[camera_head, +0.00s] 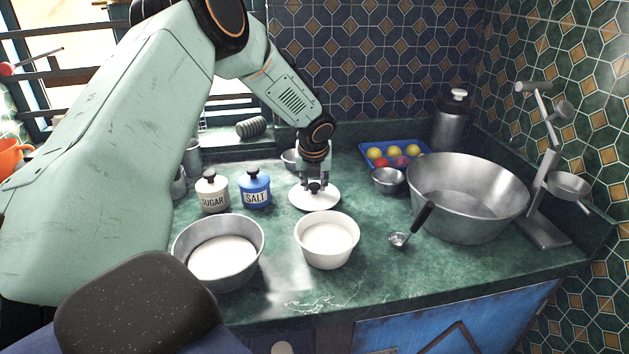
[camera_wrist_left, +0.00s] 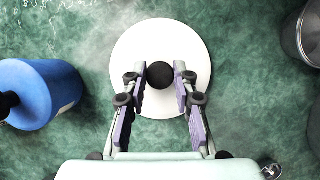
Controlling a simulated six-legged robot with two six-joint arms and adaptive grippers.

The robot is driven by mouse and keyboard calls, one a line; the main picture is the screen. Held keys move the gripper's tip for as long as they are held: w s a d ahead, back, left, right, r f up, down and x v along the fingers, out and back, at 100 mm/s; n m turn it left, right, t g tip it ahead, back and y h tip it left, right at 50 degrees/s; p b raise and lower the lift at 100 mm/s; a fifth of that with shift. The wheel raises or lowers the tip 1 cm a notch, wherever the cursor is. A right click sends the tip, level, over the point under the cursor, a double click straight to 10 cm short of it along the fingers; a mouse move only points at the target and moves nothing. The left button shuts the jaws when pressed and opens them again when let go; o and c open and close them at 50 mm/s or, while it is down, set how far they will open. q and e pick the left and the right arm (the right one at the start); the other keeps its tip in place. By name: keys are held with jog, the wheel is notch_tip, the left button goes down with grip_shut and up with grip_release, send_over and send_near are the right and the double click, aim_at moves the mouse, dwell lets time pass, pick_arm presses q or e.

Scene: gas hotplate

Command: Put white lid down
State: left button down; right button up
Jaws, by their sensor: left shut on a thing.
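The white lid (camera_head: 305,200) is a round disc with a black knob (camera_wrist_left: 160,75), lying level at the counter, behind the white bowl (camera_head: 327,243). I cannot tell whether its underside touches the counter. My left gripper (camera_head: 315,182) reaches down from above and is shut on the lid's knob. In the left wrist view, the two fingers of the gripper (camera_wrist_left: 160,82) stand on either side of the knob, over the white lid (camera_wrist_left: 160,38). The bowl is uncovered, with white content. My right gripper is not in view.
The sugar jar (camera_head: 212,193) and the blue salt jar (camera_head: 255,190) stand left of the lid. A metal pan (camera_head: 190,272), a small metal cup (camera_head: 388,181), a ladle (camera_head: 399,240) and a large metal basin (camera_head: 460,225) surround the area. The green counter (camera_head: 400,275) is clear in front.

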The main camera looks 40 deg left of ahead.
pick_arm(q)
jog(key=c, duration=1.4)
grip_release()
jog(key=shift+a, duration=0.1)
jog(key=shift+c, duration=0.2)
jog(key=o, duration=0.4)
jog(key=shift+w+f, duration=0.15)
jog(key=shift+f, duration=0.05)
jog(key=shift+r, duration=0.1)
jog(key=shift+r, duration=0.1)
jog(key=shift+r, duration=0.15)
jog(key=p+v, duration=0.2)
jog(key=v, duration=1)
